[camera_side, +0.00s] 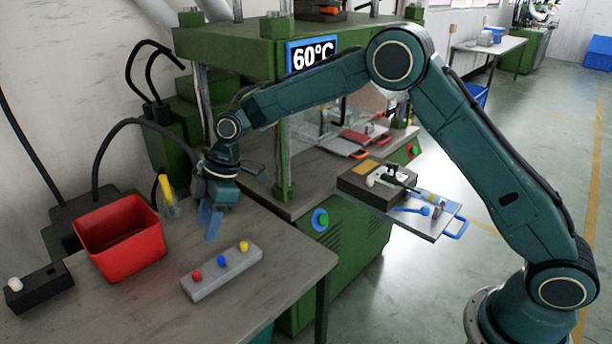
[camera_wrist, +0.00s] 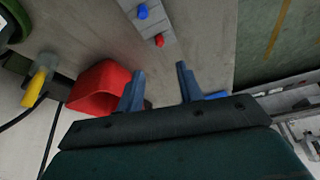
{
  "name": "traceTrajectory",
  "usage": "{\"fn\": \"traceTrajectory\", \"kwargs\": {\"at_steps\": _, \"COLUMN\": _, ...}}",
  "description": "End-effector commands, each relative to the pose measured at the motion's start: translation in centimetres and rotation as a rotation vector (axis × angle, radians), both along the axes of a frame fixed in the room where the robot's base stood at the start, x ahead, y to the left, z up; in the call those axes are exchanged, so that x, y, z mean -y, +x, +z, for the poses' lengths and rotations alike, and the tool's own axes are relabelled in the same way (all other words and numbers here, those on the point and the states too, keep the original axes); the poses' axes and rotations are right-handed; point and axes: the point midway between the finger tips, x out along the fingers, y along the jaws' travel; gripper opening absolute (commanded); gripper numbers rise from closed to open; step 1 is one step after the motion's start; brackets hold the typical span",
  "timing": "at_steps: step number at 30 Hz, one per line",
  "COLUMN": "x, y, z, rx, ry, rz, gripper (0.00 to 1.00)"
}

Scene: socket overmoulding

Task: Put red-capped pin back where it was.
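The red-capped pin (camera_side: 196,276) stands in the near left end of a grey block (camera_side: 208,288) on the table. A blue-capped pin (camera_side: 222,261) and a yellow-capped pin (camera_side: 244,247) stand in the same block. My gripper (camera_side: 210,225) points down above the table, behind the block and apart from it. In the wrist view my gripper (camera_wrist: 158,86) shows two spread fingers with nothing between them. The red cap (camera_wrist: 159,41) and blue cap (camera_wrist: 143,12) show beyond the fingertips; the yellow cap is out of that view.
A red bin (camera_side: 122,247) stands left of the block. A yellow-handled tool (camera_side: 165,188) stands behind my gripper, and a dark box (camera_side: 38,290) sits at the far left. The green press (camera_side: 240,50) rises behind. A tray with a blue handle (camera_side: 457,228) is to the right.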

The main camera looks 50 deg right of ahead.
Motion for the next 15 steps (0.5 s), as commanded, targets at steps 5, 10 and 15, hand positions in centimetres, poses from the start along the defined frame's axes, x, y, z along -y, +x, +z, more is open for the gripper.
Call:
{"fn": "traceTrajectory", "kwargs": {"at_steps": 5, "x": 0.0, "y": 0.0, "z": 0.1, "rx": 0.001, "ry": 0.000, "rz": -0.001, "gripper": 0.37}}
{"fn": "traceTrajectory", "kwargs": {"at_steps": 10, "x": 0.5, "y": -0.3, "z": 1.1, "rx": 0.005, "ry": -0.003, "rz": -0.024, "gripper": 0.37}}
{"fn": "traceTrajectory", "kwargs": {"at_steps": 15, "x": 2.0, "y": -1.3, "z": 3.7, "rx": 0.009, "ry": -0.011, "rz": -0.089, "gripper": 0.37}}
